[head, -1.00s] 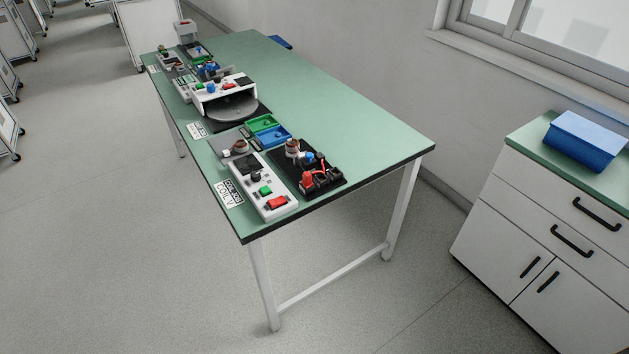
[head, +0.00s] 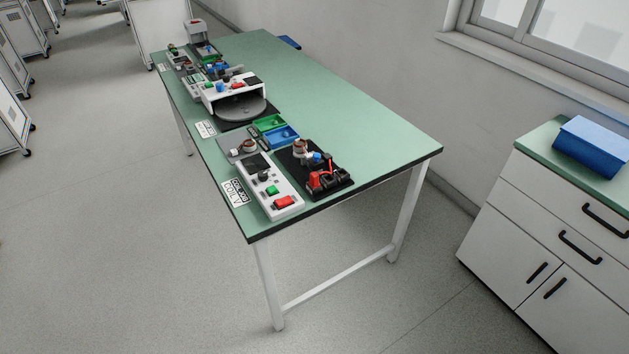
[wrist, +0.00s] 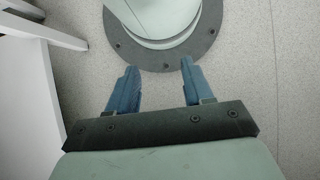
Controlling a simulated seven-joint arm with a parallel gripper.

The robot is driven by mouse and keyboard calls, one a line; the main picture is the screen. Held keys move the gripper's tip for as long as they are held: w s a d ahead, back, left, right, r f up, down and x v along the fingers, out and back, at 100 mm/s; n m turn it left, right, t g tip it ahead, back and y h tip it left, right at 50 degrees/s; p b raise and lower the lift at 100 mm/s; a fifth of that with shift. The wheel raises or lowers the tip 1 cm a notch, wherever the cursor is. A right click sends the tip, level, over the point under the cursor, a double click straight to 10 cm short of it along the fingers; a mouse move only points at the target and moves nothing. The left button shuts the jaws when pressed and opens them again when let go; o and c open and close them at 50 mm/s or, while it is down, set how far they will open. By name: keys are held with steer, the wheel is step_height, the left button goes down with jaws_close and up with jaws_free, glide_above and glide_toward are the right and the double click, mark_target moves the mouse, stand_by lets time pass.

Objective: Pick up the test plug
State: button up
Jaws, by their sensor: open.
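A black board (head: 329,186) lies near the front right edge of the green table, with red, black and blue parts, a red wire and a copper-coloured wound part on it. A white tester box (head: 260,186) with red and green buttons stands to its left. I cannot tell which small part is the test plug. My gripper (wrist: 159,66) shows only in the wrist view, with two blue fingers apart and nothing between them. It hangs over the floor, beside my own round base, away from the tester.
The green table (head: 350,115) has a wide bare strip along its right side. A green bin (head: 269,123), a blue bin (head: 284,137) and a white machine with a grey disc (head: 240,108) stand farther back. A cabinet (head: 550,225) with a blue box (head: 592,146) is at right.

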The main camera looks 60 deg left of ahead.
steer(key=w+a+r+n+t+h, duration=0.1)
steer(key=w+a+r+n, duration=0.1)
steer(key=w+a, duration=0.65)
steer(key=w+a+r+n+t+h, duration=0.1)
steer(key=w+a+r+n, duration=0.35)
steer(key=w, duration=0.75)
steer(key=w+a+r+n+t, duration=0.1)
steer(key=w+a+r, duration=0.25)
steer(key=a, duration=0.55)
steer(key=w+a+r+n+t, duration=0.15)
steer(key=a+r, duration=0.25)
steer(key=a, duration=0.4)
steer(key=w+a+r+n, duration=0.1)
steer(key=w+a+r, duration=0.25)
steer(key=a, duration=0.55)
steer(key=s+a+r+n, duration=0.1)
steer(key=a+r+n, duration=0.1)
steer(key=a+r, duration=1.1)
steer(key=n+t+y, duration=0.2)
steer(key=n, duration=0.4)
glide_toward(314, 174)
step_height(314, 174, down, 5)
steer(key=shift+s+d, duration=0.15)
steer(key=shift+f, duration=2.85)
steer(key=c, duration=0.8)
steer(key=shift+r, duration=0.15)
steer(key=shift+c, duration=0.2)
